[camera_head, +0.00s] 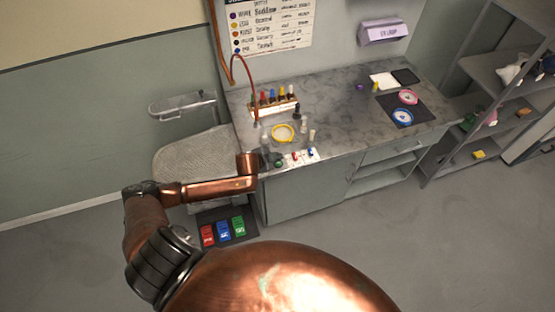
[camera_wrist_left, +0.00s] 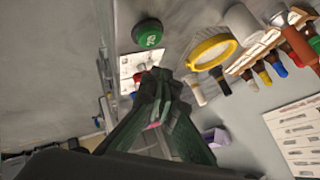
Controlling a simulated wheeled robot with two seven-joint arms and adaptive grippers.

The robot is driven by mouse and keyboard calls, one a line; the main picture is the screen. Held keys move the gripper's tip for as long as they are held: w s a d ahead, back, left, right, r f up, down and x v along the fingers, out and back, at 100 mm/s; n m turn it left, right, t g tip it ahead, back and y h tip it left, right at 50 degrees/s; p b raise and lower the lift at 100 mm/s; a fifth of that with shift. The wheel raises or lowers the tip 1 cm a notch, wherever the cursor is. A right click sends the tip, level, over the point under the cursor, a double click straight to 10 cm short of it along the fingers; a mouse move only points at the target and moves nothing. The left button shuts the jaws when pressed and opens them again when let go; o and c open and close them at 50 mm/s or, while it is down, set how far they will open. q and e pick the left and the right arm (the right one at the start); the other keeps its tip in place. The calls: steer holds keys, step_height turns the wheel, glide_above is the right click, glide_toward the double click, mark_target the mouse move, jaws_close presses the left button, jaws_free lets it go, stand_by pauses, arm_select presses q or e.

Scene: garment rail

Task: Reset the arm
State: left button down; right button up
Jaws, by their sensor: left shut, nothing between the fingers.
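My left arm (camera_head: 215,190) is copper-coloured and reaches in from the left of the head view to the front left of the grey counter (camera_head: 340,110). My left gripper (camera_wrist_left: 158,85) shows in the left wrist view with its dark green fingers together and nothing between them. Its fingertips are hard to make out in the head view. A round green object (camera_wrist_left: 147,35) and a white panel with red parts (camera_wrist_left: 130,64) lie beyond the fingertips. My right gripper is not in view.
A yellow ring (camera_head: 283,133) and a rack with coloured bottles (camera_head: 272,105) stand on the counter near the arm. Red, blue and green boxes (camera_head: 223,230) sit low in front. A dark mat (camera_head: 424,112) holds pink and blue rings. Shelves (camera_head: 490,75) stand at right.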

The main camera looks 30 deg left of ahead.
arm_select(q)
steer(key=shift+r, duration=0.5)
steer(key=shift+f, duration=0.1)
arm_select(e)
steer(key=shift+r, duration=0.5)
